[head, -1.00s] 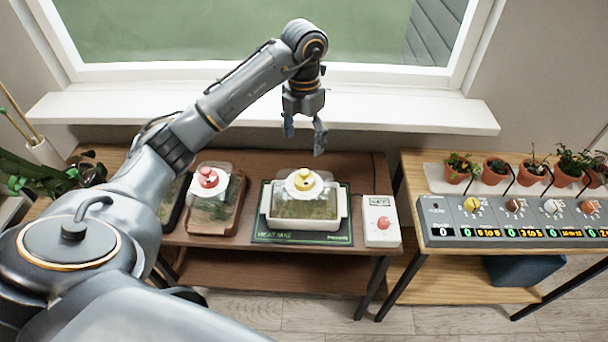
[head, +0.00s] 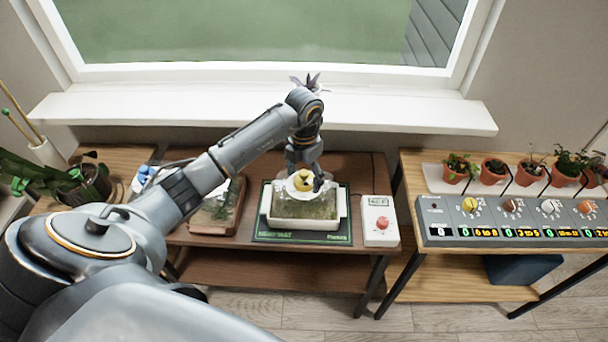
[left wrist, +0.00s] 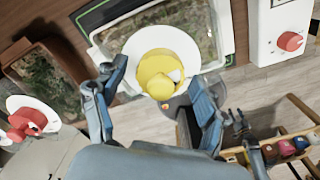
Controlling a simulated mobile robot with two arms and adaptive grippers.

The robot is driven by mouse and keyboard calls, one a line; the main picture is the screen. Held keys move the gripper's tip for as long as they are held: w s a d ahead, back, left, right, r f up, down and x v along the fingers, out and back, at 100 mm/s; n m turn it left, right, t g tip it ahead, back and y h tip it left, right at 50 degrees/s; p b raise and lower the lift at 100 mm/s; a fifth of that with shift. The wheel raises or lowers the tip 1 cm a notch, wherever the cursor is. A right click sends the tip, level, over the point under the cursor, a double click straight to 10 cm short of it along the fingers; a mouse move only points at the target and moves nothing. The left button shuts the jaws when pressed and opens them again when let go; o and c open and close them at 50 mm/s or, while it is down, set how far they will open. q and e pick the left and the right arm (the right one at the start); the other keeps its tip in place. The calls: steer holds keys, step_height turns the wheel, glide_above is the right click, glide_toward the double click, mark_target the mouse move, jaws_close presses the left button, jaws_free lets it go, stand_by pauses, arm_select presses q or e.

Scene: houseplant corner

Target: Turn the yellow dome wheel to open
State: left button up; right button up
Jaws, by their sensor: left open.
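The yellow dome wheel (head: 304,180) sits on a white round collar on the clear lid of a white propagator tray (head: 304,223). It also shows in the left wrist view (left wrist: 156,72), with the white collar around it. My left gripper (head: 305,178) is open and over the wheel. In the left wrist view its two fingers (left wrist: 160,100) stand apart on either side of the wheel's lower part; I cannot tell whether they touch it. The arm partly hides the wheel in the head view. My right gripper is not in view.
The tray stands on a green heat mat (head: 345,236). A white control box with a red knob (head: 382,222) is to its right. A second terrarium (head: 214,215) is to its left, its red knob showing in the left wrist view (left wrist: 27,122). A grey dial panel (head: 520,220) stands farther right.

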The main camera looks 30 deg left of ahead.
arm_select(q)
steer(key=shift+c, duration=0.2)
steer(key=c, duration=1.1)
steer(key=m+b, duration=0.3)
steer(key=m, duration=0.1)
steer(key=shift+f+m+b, duration=0.15)
steer(key=shift+m+b, duration=0.15)
steer(key=shift+b, duration=0.1)
steer(key=m+b, duration=0.2)
steer(key=m, duration=0.1)
steer(key=shift+m+b, duration=0.7)
steer(key=shift+m, duration=0.5)
